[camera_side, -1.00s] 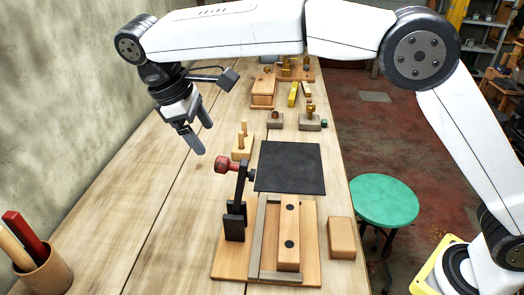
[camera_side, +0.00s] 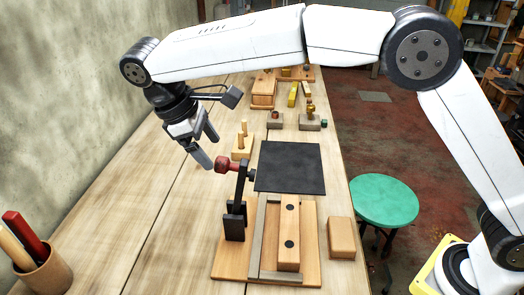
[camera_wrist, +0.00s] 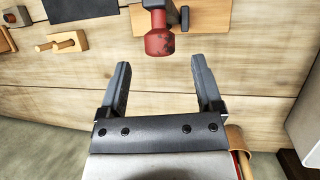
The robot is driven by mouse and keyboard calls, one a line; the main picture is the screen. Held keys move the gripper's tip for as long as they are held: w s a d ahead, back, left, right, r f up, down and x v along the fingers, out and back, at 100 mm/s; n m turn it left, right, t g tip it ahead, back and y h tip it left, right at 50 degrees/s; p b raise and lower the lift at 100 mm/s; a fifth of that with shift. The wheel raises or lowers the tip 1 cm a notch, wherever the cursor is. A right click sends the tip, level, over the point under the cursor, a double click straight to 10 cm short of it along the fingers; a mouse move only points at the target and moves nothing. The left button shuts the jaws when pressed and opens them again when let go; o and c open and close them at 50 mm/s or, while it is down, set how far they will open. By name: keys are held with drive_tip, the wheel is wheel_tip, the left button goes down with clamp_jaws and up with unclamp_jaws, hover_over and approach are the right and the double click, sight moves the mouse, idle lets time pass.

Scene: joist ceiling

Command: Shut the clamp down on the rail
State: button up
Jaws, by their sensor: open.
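The clamp (camera_side: 237,205) is black with a red handle knob (camera_side: 228,165). Its arm stands up from a wooden base board (camera_side: 231,262), raised rather than laid down. The rail (camera_side: 289,232), a wooden bar with two dark holes, lies on that board to the right of the clamp. My gripper (camera_side: 207,152) is open and empty, just to the left of and slightly above the red knob, apart from it. In the wrist view the knob (camera_wrist: 158,42) sits ahead of my open fingers (camera_wrist: 160,80), roughly centred between them.
A black mat (camera_side: 290,167) lies behind the board. A wooden block with pegs (camera_side: 243,145) stands near my gripper. A loose wooden block (camera_side: 341,238) is right of the board, and a cup of tools (camera_side: 45,275) is at front left. The table left of the clamp is clear.

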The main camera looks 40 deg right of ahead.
sight(218, 158)
drive_tip(key=shift+x, duration=2.2)
drive_tip(key=shift+d, duration=0.1)
clamp_jaws()
